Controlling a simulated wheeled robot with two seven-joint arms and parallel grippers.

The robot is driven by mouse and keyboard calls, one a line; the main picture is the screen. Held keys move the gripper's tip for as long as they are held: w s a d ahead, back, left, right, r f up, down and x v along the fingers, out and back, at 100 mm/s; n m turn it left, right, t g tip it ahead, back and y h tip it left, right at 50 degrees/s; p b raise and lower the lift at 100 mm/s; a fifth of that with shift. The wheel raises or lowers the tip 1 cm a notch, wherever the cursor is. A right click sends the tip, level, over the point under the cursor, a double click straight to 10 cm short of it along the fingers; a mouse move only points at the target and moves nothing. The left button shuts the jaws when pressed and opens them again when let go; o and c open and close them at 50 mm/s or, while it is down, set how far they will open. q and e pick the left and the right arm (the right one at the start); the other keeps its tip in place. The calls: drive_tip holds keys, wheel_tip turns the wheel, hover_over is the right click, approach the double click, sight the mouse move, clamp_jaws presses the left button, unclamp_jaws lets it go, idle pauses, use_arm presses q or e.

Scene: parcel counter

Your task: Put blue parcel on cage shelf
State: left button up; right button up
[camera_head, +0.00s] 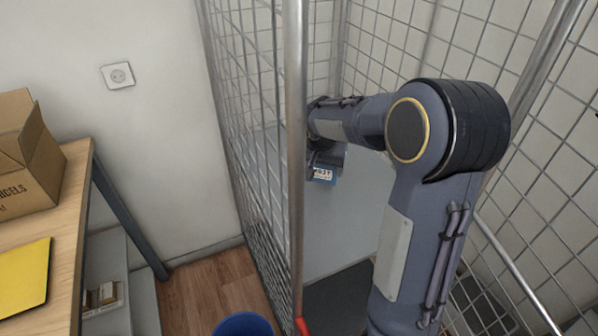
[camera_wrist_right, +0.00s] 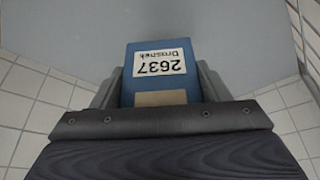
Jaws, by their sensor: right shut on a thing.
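The blue parcel (camera_wrist_right: 160,97) has a white label reading 2637 and a tan patch. It sits between the fingers of my right gripper (camera_wrist_right: 160,85) in the right wrist view. In the head view a small part of the parcel (camera_head: 323,175) shows under my right wrist, inside the cage. The right gripper is shut on it. The grey cage shelf (camera_head: 335,225) lies below and around it; it also shows in the wrist view (camera_wrist_right: 75,30). I cannot tell whether the parcel touches the shelf. My left gripper is not in view.
The wire cage has a front post (camera_head: 296,150) close to my right arm and mesh sides. A wooden table (camera_head: 65,225) at the left holds a cardboard box (camera_head: 28,160) and a yellow item (camera_head: 24,277). A blue bin (camera_head: 243,325) stands on the floor.

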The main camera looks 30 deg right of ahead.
sight(325, 178)
drive_tip(key=shift+d+r+m, duration=0.15)
drive_tip(key=shift+d+m, duration=0.25)
drive_tip(key=shift+d, duration=0.05)
wheel_tip(325, 178, down, 5)
drive_tip(key=shift+d+f, duration=0.1)
drive_tip(key=shift+d, duration=0.05)
drive_tip(key=shift+f+b, duration=0.35)
drive_tip(key=shift+f, duration=1.8)
drive_tip(key=shift+f, duration=0.1)
drive_tip(key=o, duration=1.5)
